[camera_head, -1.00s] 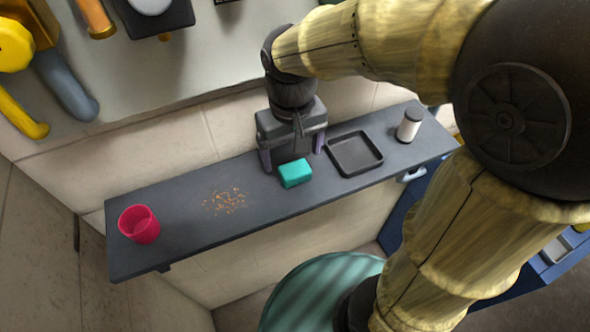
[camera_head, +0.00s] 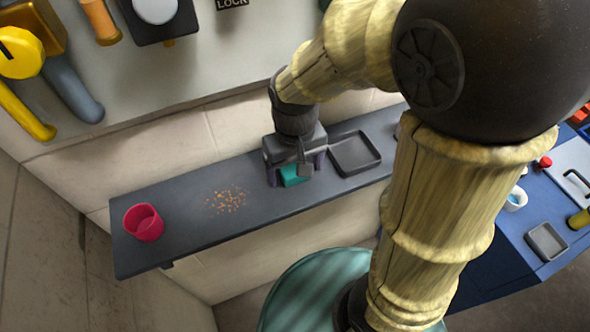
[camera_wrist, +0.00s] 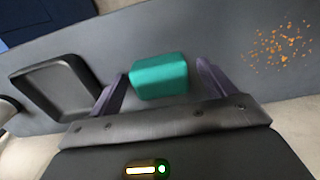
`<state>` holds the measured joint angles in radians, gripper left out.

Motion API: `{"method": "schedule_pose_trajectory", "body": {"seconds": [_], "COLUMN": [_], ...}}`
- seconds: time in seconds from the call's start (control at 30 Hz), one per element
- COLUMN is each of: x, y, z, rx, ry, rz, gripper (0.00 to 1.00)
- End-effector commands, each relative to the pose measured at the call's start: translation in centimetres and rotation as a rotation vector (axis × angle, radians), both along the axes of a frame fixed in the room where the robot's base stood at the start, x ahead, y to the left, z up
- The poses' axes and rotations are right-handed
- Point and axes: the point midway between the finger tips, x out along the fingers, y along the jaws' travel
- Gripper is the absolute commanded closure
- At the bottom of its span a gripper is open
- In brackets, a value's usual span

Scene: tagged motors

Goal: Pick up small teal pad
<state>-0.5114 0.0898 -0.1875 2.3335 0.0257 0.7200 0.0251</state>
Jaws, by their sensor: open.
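The small teal pad (camera_head: 292,174) lies on the dark grey shelf, partly hidden under my gripper in the head view. In the wrist view the teal pad (camera_wrist: 159,76) sits between my gripper's two purple fingers, with a gap on each side. My gripper (camera_head: 296,170) is open, above and around the pad. In the wrist view my gripper (camera_wrist: 160,92) holds nothing.
The shelf (camera_head: 180,222) also bears a black tray (camera_head: 355,153) just right of the pad, orange crumbs (camera_head: 228,200) to the left and a red cup (camera_head: 143,222) at the left end. A blue bench (camera_head: 515,245) stands at the right.

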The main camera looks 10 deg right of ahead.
Motion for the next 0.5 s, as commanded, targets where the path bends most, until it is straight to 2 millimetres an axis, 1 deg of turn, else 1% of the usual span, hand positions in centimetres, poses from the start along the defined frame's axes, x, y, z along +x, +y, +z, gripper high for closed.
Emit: {"method": "schedule_pose_trajectory", "body": {"seconds": [0.03, 0.07, 0.2, 0.3, 0.5], "x": [0.0, 0.0, 0.0, 0.0, 0.0], "y": [0.0, 0.0, 0.0, 0.0, 0.0], "z": [0.01, 0.02, 0.02, 0.02, 0.03], "rx": [0.0, 0.0, 0.0, 0.0, 0.0], "ry": [0.0, 0.0, 0.0, 0.0, 0.0], "rz": [0.0, 0.0, 0.0, 0.0, 0.0], "gripper": [0.18, 0.22, 0.5, 0.66, 0.66]}}
